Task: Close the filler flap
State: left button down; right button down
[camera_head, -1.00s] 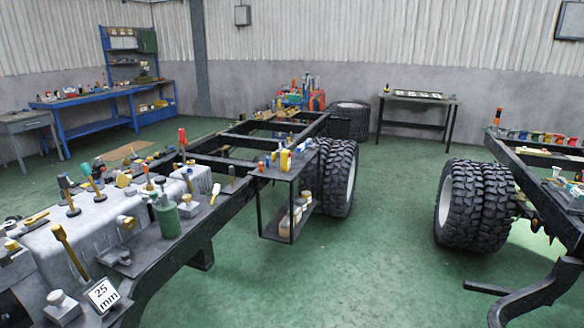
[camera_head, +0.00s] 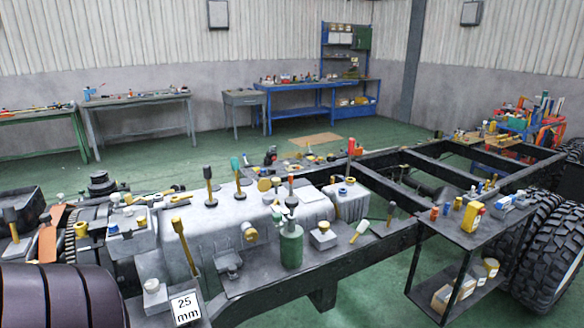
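Neither of my grippers is in view. I cannot pick out the filler flap for certain at this size. A long grey metal casing (camera_head: 222,228) lies along the near truck chassis frame (camera_head: 375,250), with a yellow round cap (camera_head: 249,232) on its side. A smaller pale box with a yellow cap (camera_head: 323,228) sits on the grey plate to its right. Whether any flap here stands open or shut is too small to tell.
A dark shelf stand (camera_head: 452,243) is at right, beside large tyres (camera_head: 547,250). Workbenches (camera_head: 140,98) line the back wall.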

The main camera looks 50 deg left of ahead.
aim_at(264, 185)
jog(key=i+j+z, duration=0.2)
jog(key=i, duration=1.1)
jog(key=i+z, duration=0.35)
jog(key=i+j+z, duration=0.1)
jog(key=i+z, duration=0.25)
jog(key=z, duration=5.6)
